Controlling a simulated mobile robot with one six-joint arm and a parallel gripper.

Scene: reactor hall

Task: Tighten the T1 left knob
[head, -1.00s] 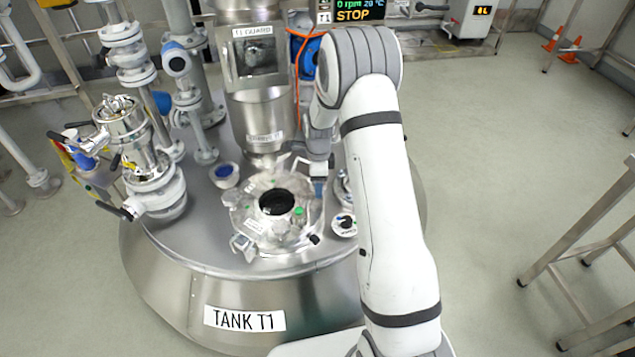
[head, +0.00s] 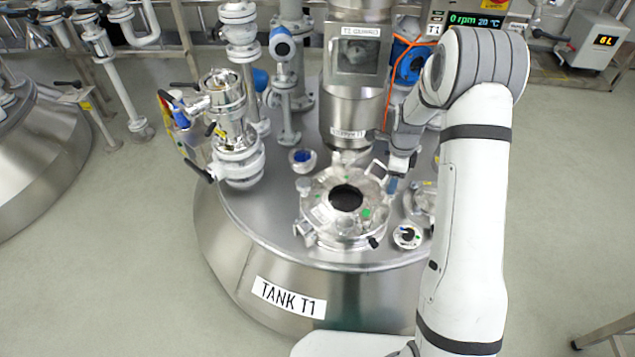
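Tank T1 (head: 262,254) stands in the middle of the head view, with a round manway lid (head: 322,222) on its top around a dark round opening or glass (head: 346,198). Small fittings sit around the lid's rim. One is a pale knob-like piece (head: 304,185) at the left, and another is a metal clamp-like piece (head: 303,231) at the front left. I cannot tell for certain which is the left knob or how tight it is. My gripper (head: 393,184) is small and partly hidden at the lid's right rear, apart from the left-side fittings. Its fingers are not clear.
A valve assembly (head: 234,150) rises at the tank's left. A guarded column (head: 352,100) stands behind the lid, with an orange cable beside it. A blue-centred port (head: 302,158) and a round black-and-white fitting (head: 407,237) flank the lid. Open floor lies at left and right.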

